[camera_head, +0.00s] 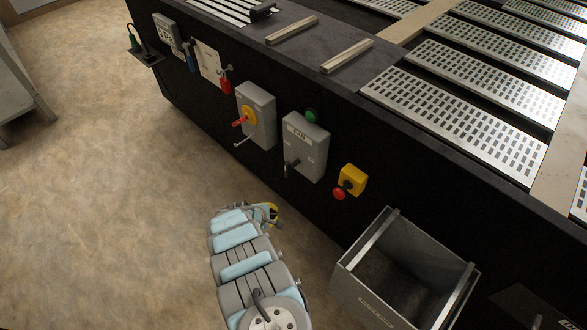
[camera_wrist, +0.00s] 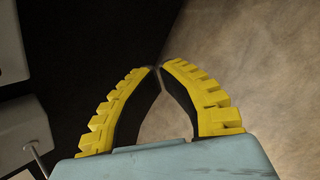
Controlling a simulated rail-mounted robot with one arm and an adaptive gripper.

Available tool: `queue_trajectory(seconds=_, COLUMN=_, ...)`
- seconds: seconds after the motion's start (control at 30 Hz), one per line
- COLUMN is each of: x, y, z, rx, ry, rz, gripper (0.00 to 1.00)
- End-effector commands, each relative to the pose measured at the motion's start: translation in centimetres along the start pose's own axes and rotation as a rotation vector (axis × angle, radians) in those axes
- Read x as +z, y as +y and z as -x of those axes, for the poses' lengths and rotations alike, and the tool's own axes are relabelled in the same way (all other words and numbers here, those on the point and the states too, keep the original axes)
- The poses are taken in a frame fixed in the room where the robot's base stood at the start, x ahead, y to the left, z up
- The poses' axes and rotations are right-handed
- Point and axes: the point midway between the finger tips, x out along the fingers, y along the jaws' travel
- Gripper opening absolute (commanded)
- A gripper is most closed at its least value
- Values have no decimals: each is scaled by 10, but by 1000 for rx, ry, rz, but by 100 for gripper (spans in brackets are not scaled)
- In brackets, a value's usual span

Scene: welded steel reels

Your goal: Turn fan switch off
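The fan switch (camera_head: 305,147) is a grey box with a white label on the black side of the bench in the head view. Its dark handle (camera_head: 291,167) sticks out at the lower left of the box. My gripper (camera_head: 272,212) is below and left of the box, clear of it, and partly hidden by my arm. In the wrist view, the yellow-ribbed fingers (camera_wrist: 158,68) meet at their tips with nothing between them. Grey box parts show at that view's left edge, and I cannot tell which boxes they are.
A grey box with a red and yellow rotary switch (camera_head: 249,115) is left of the fan switch. A yellow emergency-stop box (camera_head: 352,180) is to the right. An open grey bin (camera_head: 362,290) stands lower right. The floor (camera_head: 120,180) at left is clear.

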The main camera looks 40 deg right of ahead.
Motion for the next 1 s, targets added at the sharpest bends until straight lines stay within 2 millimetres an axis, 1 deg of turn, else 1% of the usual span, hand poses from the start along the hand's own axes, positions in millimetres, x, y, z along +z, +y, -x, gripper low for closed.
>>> queue_trajectory(seconds=0.03, x=0, y=-10, z=-7, rx=-21, ry=39, rz=-91, gripper=0)
queue_trajectory(seconds=0.17, x=-13, y=-30, z=-21, rx=-71, ry=151, rz=-355, gripper=0)
queue_trajectory(seconds=0.3, x=-25, y=-43, z=-29, rx=-127, ry=270, rz=-649, gripper=0)
queue_trajectory(seconds=0.43, x=-33, y=-48, z=-31, rx=-181, ry=379, rz=-927, gripper=0)
queue_trajectory(seconds=0.63, x=-36, y=-45, z=-22, rx=-269, ry=551, rz=-1362, gripper=0)
queue_trajectory(seconds=0.73, x=-31, y=-37, z=-13, rx=-313, ry=641, rz=-1579, gripper=0)
queue_trajectory(seconds=0.87, x=-16, y=-24, z=1, rx=-367, ry=766, rz=-1859, gripper=0)
queue_trajectory(seconds=1.0, x=11, y=-6, z=21, rx=-423, ry=922, rz=-2154, gripper=0)
